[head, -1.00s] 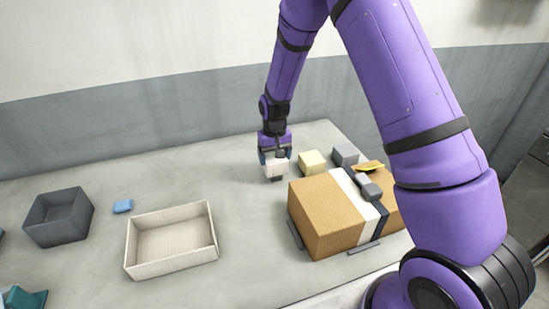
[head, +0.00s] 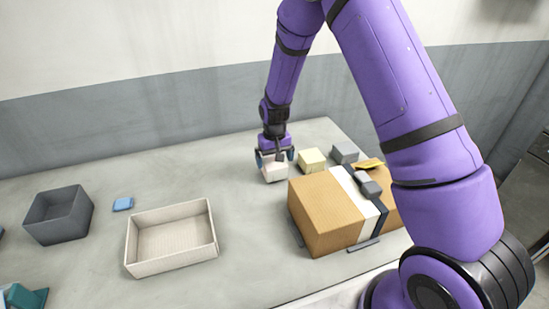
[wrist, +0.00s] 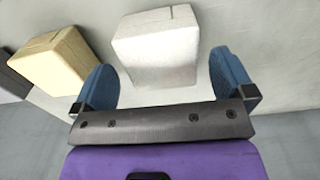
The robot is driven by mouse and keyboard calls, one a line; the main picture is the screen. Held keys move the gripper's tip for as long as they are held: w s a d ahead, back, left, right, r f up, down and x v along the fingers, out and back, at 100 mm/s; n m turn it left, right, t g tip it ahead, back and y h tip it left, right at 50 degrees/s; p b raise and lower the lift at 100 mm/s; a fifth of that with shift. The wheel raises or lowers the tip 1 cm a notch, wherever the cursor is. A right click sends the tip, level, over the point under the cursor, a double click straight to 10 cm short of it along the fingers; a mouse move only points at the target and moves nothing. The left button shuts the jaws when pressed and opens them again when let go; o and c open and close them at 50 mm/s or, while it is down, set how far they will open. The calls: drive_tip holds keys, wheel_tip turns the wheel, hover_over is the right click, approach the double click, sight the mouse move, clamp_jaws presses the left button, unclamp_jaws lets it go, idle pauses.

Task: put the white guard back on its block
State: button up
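The white guard (head: 274,173) sits low at the left end of a short row, beside a pale yellow piece (head: 312,160). It looks upright and level; its block is not visible, and I cannot tell if the guard covers it fully. My gripper (head: 275,157) is open just above the guard, with the fingers spread apart. In the wrist view the white guard (wrist: 157,48) lies between and beyond the two blue fingertips (wrist: 163,65), with visible gaps to both. A thin slot shows at its far edge.
A grey piece (head: 345,153) ends the row. A cardboard box (head: 322,215) with a white band and dark strap stands in front. A cream tray (head: 214,238), a dark grey bin (head: 88,220) and a blue piece (head: 123,204) are left. The table between is clear.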

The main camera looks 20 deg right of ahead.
drive_tip(key=shift+r, duration=0.1)
wheel_tip(320, 180, up, 13)
wheel_tip(320, 180, up, 12)
drive_tip(key=t, duration=0.1)
hover_over(275, 163)
drive_tip(key=s+d, duration=0.2)
drive_tip(key=s, duration=0.5)
drive_tip(key=s+d+r+t, duration=0.1)
drive_tip(key=s+r, duration=0.3)
drive_tip(key=s, duration=0.5)
drive_tip(key=s+d+r+t, duration=0.1)
drive_tip(key=s+r, duration=0.3)
drive_tip(key=s, duration=0.5)
drive_tip(key=s+d+r+t, duration=0.2)
drive_tip(key=s+r, duration=0.2)
drive_tip(key=s, duration=0.5)
drive_tip(key=shift+s+d+r, duration=0.3)
drive_tip(key=shift+s+d, duration=0.1)
